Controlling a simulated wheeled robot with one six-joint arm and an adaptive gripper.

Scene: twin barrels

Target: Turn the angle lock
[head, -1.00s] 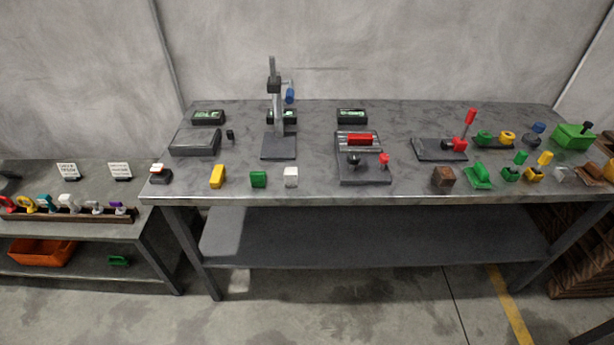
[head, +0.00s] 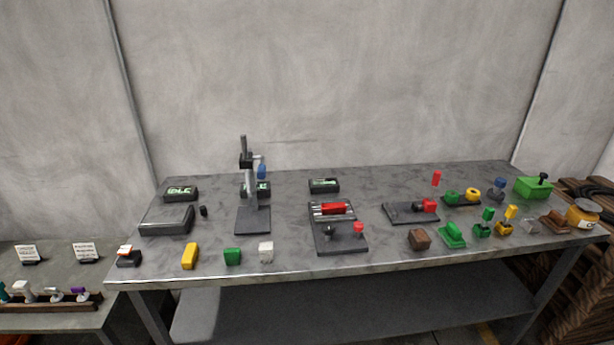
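I cannot tell for sure which part is the angle lock. Candidates stand on the grey workbench (head: 290,262). One fixture (head: 322,238) at its middle has a dark base, a red cylinder (head: 333,208) lying on pale rails, a dark round knob in front and a small red knob (head: 358,227). Another dark fixture (head: 402,213) to the right bears a red block (head: 430,205), with a red upright handle (head: 436,178) behind it. A post stand (head: 246,190) at left has a dark clamp and a blue knob (head: 262,171). My gripper is not in view.
Small display boxes (head: 324,186) stand along the back. Yellow (head: 190,256), green (head: 232,257) and white (head: 266,252) blocks sit at the front edge. Several coloured parts and a green box (head: 533,188) crowd the right end. A lower side table (head: 55,265) is at left.

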